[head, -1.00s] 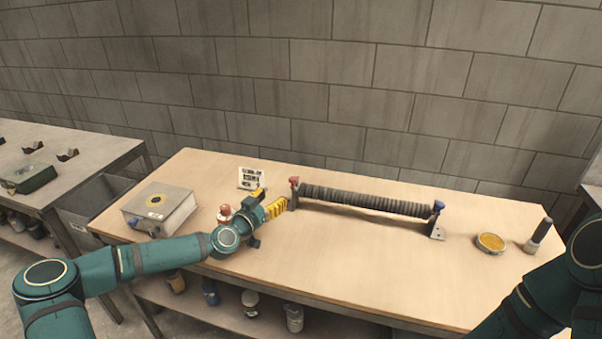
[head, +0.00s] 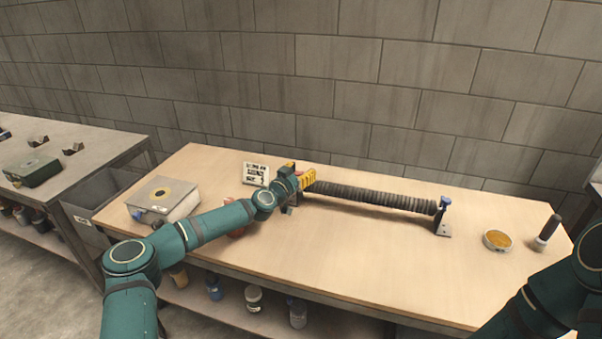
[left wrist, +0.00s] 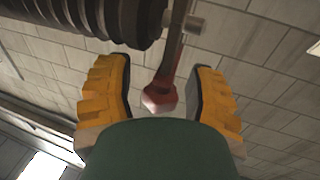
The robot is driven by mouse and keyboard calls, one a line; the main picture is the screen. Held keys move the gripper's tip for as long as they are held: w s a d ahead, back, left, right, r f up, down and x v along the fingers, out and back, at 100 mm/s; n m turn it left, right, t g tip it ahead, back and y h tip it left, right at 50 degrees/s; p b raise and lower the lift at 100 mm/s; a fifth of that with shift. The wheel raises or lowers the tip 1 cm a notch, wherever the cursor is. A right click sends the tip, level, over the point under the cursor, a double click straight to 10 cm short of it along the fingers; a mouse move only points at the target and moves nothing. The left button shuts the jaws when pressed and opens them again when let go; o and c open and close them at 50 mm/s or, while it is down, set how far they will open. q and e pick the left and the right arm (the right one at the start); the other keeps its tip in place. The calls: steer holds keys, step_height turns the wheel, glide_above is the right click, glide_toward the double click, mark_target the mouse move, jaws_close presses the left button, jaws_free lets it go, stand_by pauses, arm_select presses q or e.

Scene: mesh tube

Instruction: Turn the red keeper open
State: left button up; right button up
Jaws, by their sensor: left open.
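The red keeper (left wrist: 162,94) shows in the left wrist view, between the two yellow fingers of my left gripper (left wrist: 160,95). The fingers are open and apart from it on both sides. In the head view my left gripper (head: 306,178) is at the left end of the dark ribbed tube (head: 375,197) and hides the keeper there. The tube's end also shows at the top of the left wrist view (left wrist: 110,20). A blue keeper (head: 446,200) tops the bracket at the tube's right end. My right gripper is out of view.
A grey box (head: 165,197) with a yellow disc and a white printed card (head: 255,173) stand on the wooden table's left part. A round yellow-topped tin (head: 497,240) and a dark-handled brush (head: 547,232) are at the right. The table front is mostly clear.

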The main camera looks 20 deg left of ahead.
arm_select(q)
jaws_close()
